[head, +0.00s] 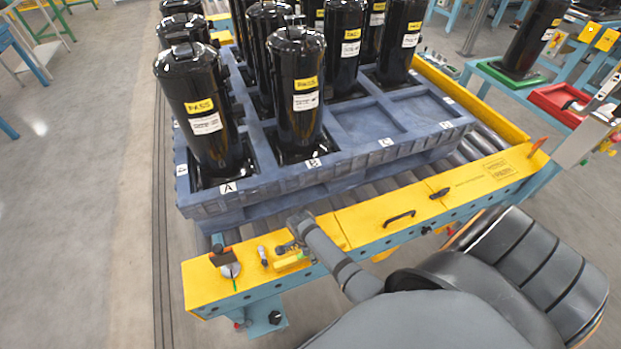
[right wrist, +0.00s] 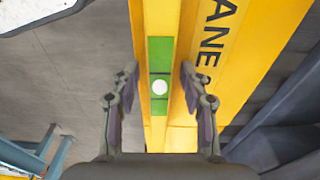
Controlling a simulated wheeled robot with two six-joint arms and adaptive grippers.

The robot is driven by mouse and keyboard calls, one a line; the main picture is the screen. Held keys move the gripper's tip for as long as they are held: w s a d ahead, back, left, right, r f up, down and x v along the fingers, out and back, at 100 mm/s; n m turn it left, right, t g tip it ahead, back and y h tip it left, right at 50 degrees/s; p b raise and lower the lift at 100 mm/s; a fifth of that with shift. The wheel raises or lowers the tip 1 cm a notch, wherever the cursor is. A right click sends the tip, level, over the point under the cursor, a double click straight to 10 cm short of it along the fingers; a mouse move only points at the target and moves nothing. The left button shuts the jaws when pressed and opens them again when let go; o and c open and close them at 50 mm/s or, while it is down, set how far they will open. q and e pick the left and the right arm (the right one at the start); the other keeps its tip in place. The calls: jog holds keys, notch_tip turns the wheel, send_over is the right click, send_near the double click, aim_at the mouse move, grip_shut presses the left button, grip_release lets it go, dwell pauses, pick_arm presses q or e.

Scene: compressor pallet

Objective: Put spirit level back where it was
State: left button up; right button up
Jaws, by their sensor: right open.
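The spirit level (right wrist: 160,18) is a yellow bar with a green section and a round white spot, seen in the right wrist view. In the head view it appears as a yellow bar (head: 293,263) lying on the yellow conveyor rail, partly covered by my right gripper. My right gripper (right wrist: 160,78) is open, with one finger on each side of the level; visible gaps separate the fingers from it. In the head view the right gripper (head: 285,249) is small and low over the rail. My left gripper is not in view.
A blue pallet (head: 370,155) with several black compressors (head: 297,90) stands on the rollers behind the yellow rail (head: 360,224). A round gauge (head: 230,270), a small object (head: 262,256) and a black handle (head: 399,217) are on the rail. A red tray (head: 560,103) is at right.

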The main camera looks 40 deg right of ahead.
notch_tip(320, 180, up, 12)
jog(key=a+p, duration=0.1)
jog(key=p, duration=0.1)
jog(key=shift+w+a, duration=0.15)
jog(key=shift+a, duration=0.05)
jog(key=shift+r, duration=0.1)
dwell(0.3)
